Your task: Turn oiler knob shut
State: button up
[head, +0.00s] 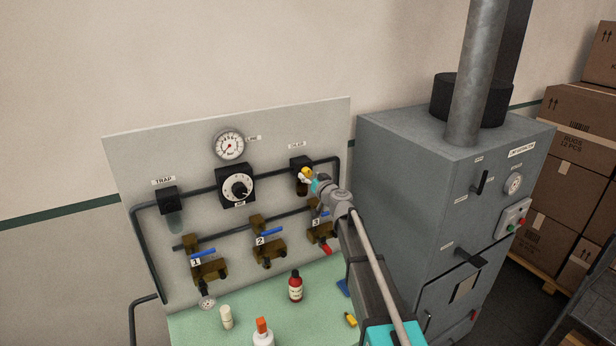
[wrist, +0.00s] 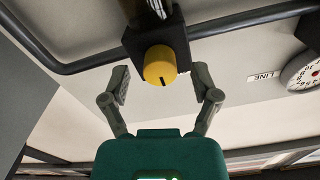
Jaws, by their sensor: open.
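The oiler is a black block (head: 299,161) at the upper right of the grey panel, under a small label. Its yellow knob (wrist: 160,66) faces me in the wrist view, with a dark mark on its face; in the head view the knob (head: 306,173) is partly covered by my gripper. My gripper (wrist: 160,90) is open, one finger on each side of the knob. Gaps show between both fingers and the knob, so I see no contact. The fingers are mostly hidden in the head view.
A black pipe (wrist: 95,64) runs either side of the oiler. A regulator dial (head: 238,187), a pressure gauge (head: 230,145) and a trap (head: 169,200) share the panel. Valves with coloured levers sit below. Bottles stand on the green bench (head: 200,325). A grey cabinet (head: 400,180) is close on the right.

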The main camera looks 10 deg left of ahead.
jog(key=v, duration=1)
jog(key=shift+s+d, duration=0.25)
jog(key=shift+s, duration=0.1)
jog(key=s+d+f+n+g+h+b, duration=0.1)
jog(key=s+d+f+g+b, duration=0.3)
jog(key=s+f, duration=0.55)
jog(key=s+d+f+g+h+b, duration=0.1)
jog(key=s+f+g+b, duration=0.5)
jog(key=f, duration=0.7)
jog(key=s+d+f+m+g+h+b, duration=0.5)
jog(key=s+d+f+h+b, duration=0.2)
jog(key=s+d+f, duration=0.6)
jog(key=s+d+h, duration=0.1)
jog(key=s+d, duration=0.1)
jog(key=shift+s+f+b, duration=0.3)
jog(key=shift+f+b, duration=0.05)
jog(key=shift+d, duration=0.1)
